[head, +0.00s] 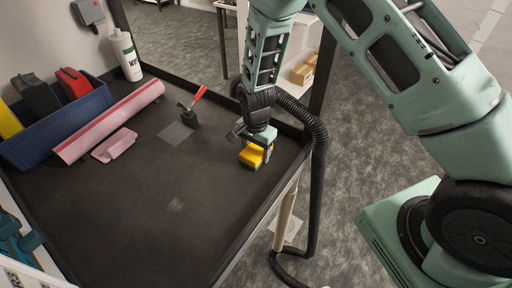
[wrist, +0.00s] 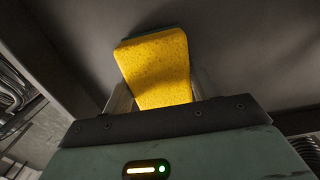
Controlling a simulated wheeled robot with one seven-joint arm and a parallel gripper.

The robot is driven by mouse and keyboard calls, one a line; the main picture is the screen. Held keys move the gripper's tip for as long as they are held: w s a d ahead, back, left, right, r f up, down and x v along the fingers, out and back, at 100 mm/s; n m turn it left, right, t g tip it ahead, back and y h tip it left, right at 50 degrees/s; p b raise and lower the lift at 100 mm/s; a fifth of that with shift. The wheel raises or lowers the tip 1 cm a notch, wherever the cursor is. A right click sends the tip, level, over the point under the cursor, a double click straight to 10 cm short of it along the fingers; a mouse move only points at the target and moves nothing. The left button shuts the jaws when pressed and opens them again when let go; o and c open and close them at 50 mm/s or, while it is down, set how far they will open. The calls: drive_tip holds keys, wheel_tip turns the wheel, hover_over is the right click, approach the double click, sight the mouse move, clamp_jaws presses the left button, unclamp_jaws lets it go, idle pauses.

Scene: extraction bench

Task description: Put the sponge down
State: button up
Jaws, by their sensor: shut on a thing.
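A yellow sponge (head: 252,156) with a darker layer on one side is at the right end of the dark bench top (head: 150,215). My gripper (head: 258,146) is shut on the sponge from above. In the wrist view the yellow sponge (wrist: 156,68) stands out between the two fingers (wrist: 158,98), with the dark surface beyond it. I cannot tell whether the sponge touches the bench top or hangs just above it. The fingers hide part of its sides.
Farther left are a pink roll (head: 108,122), a pink piece (head: 114,145), a blue bin (head: 60,126) and a white bottle (head: 126,56). A raised rim and black hose (head: 318,180) lie right.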

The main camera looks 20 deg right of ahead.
sight(256, 149)
drive_tip(key=shift+f, duration=0.2)
drive_tip(key=o, duration=1)
drive_tip(key=shift+r, duration=0.1)
wheel_tip(256, 149, up, 12)
drive_tip(key=b, duration=0.5)
drive_tip(key=s+a+r+n+y, duration=0.1)
drive_tip(key=s+a+r+n, duration=0.25)
drive_tip(key=s, duration=0.25)
drive_tip(key=s+a+r+n, duration=0.3)
drive_tip(key=s+n, duration=0.2)
drive_tip(key=s, duration=0.2)
drive_tip(key=s+r+n, duration=0.1)
drive_tip(key=s+n, duration=0.2)
drive_tip(key=s, duration=0.1)
drive_tip(key=s+r+n, duration=0.1)
drive_tip(key=s+n, duration=0.3)
drive_tip(key=s, duration=0.1)
drive_tip(key=s+r+n, duration=0.1)
drive_tip(key=s+n, duration=0.2)
drive_tip(key=s, duration=0.2)
drive_tip(key=shift+d+n, duration=0.15)
drive_tip(key=shift+n, duration=0.1)
